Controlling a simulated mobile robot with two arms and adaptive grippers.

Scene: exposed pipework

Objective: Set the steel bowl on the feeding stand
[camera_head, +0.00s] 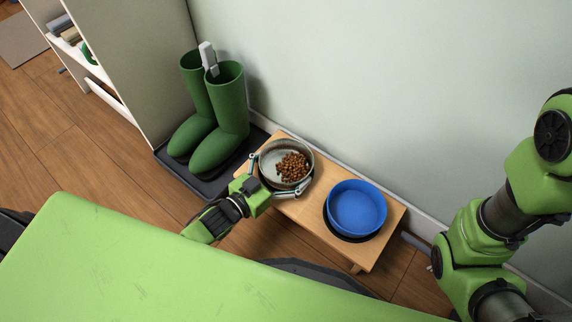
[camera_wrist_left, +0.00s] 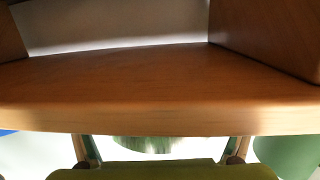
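The steel bowl (camera_head: 275,158) holds brown kibble and is upright at the left end of the wooden feeding stand (camera_head: 311,214). My left gripper (camera_head: 278,172) reaches it from the near left, with one finger on each side of the bowl, at or very near its wall. Whether they press on it cannot be told, nor whether the bowl rests fully on the stand. In the left wrist view the stand's edge (camera_wrist_left: 160,118) hides the fingertips, and the fingers are wide apart. My right gripper is out of view.
A blue bowl (camera_head: 357,208) sits in a dark ring at the stand's right end. Green boots (camera_head: 222,125) stand on a dark tray (camera_head: 200,180) left of the stand. The wall is close behind. A white shelf (camera_head: 85,60) is at the upper left.

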